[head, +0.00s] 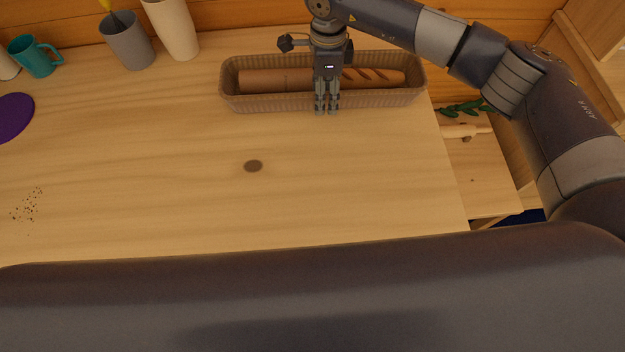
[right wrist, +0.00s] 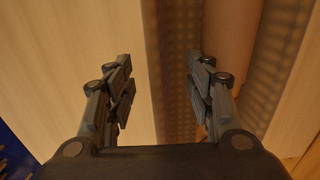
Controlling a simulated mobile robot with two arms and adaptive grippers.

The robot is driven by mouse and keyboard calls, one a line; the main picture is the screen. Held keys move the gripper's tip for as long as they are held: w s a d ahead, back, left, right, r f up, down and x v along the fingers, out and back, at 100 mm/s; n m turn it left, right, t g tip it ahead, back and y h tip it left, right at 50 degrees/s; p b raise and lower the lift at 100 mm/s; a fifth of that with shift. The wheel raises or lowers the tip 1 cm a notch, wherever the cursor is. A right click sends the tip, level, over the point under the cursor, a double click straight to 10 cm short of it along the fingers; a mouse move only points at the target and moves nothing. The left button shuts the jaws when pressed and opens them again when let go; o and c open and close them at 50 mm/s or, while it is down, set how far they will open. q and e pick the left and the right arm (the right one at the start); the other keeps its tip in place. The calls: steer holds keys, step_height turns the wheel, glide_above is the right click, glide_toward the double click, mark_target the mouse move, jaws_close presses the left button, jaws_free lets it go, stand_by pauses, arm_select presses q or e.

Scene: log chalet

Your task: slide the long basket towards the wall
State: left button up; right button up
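The long basket (head: 270,99) is brown and woven. It lies lengthwise across the back of the table, with a strip of tabletop between it and the wooden wall (head: 250,15). A long loaf (head: 275,78) lies inside it. My right gripper (head: 326,108) points down at the middle of the basket's near side and hides part of it. In the right wrist view its fingers (right wrist: 160,85) are apart, with the basket's near wall (right wrist: 172,60) showing between them; contact cannot be told. My left gripper is not in view.
On the wooden table (head: 150,190), a tall cream cup (head: 172,30), a grey cup (head: 128,42) and a teal mug (head: 36,58) stand back left. A purple disc (head: 12,115) and crumbs (head: 27,205) lie left. The table's right edge is close to the basket's right end.

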steer(key=shift+r, duration=0.1)
steer(key=shift+r+p, duration=1.4)
steer(key=shift+r, duration=2.1)
steer(key=shift+s+d+f, duration=0.1)
steer(key=shift+f, duration=0.05)
